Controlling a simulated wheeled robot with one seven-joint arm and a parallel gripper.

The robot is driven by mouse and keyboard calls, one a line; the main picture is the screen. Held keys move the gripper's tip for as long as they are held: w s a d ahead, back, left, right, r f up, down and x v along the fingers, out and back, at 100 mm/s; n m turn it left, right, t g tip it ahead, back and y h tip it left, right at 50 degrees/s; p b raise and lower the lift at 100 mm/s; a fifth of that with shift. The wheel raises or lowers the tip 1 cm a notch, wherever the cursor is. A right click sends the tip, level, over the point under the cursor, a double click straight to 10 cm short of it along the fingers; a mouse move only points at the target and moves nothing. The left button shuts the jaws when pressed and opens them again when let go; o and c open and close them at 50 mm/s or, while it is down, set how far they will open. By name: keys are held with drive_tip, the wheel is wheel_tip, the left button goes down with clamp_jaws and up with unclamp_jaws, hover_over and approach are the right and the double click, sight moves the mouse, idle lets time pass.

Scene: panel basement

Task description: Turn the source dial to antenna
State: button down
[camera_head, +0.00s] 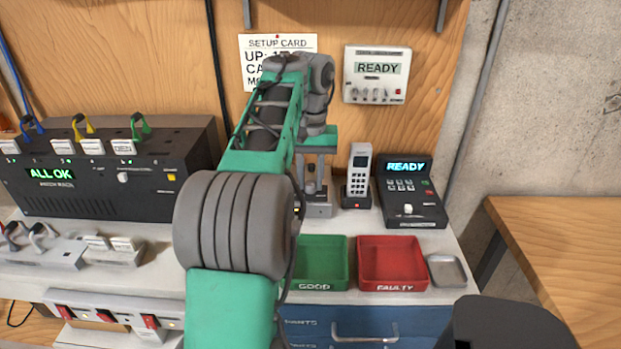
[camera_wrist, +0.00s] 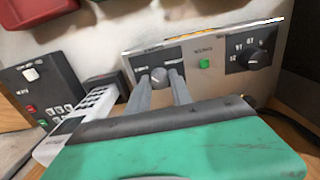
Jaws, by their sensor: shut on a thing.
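A grey box (camera_wrist: 228,72) with a dark panel and a small grey dial (camera_wrist: 159,74) fills the upper middle of the wrist view. My gripper (camera_wrist: 160,84) is shut on this dial, one finger on each side of it. The print around the dial is too small to read, so I cannot tell its setting. A second, black dial (camera_wrist: 252,56) with marks around it and a green button (camera_wrist: 204,63) are on the same box. In the head view my arm hides most of the box (camera_head: 319,209), and my gripper (camera_head: 318,180) points down at it.
A cordless handset (camera_head: 358,172) and a black keypad unit (camera_head: 411,200) reading READY stand to the right of the box. A green tray (camera_head: 324,285) and a red tray (camera_head: 392,288) lie in front. A black rack (camera_head: 100,185) stands at the left.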

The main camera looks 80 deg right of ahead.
drive_tip(key=shift+m, duration=0.3)
drive_tip(key=m, duration=0.8)
drive_tip(key=shift+m, duration=0.3)
drive_tip(key=m, duration=0.4)
drive_tip(key=shift+m, duration=2.4)
drive_tip(key=c, duration=1.1)
unclamp_jaws()
drive_tip(key=shift+c, duration=0.2)
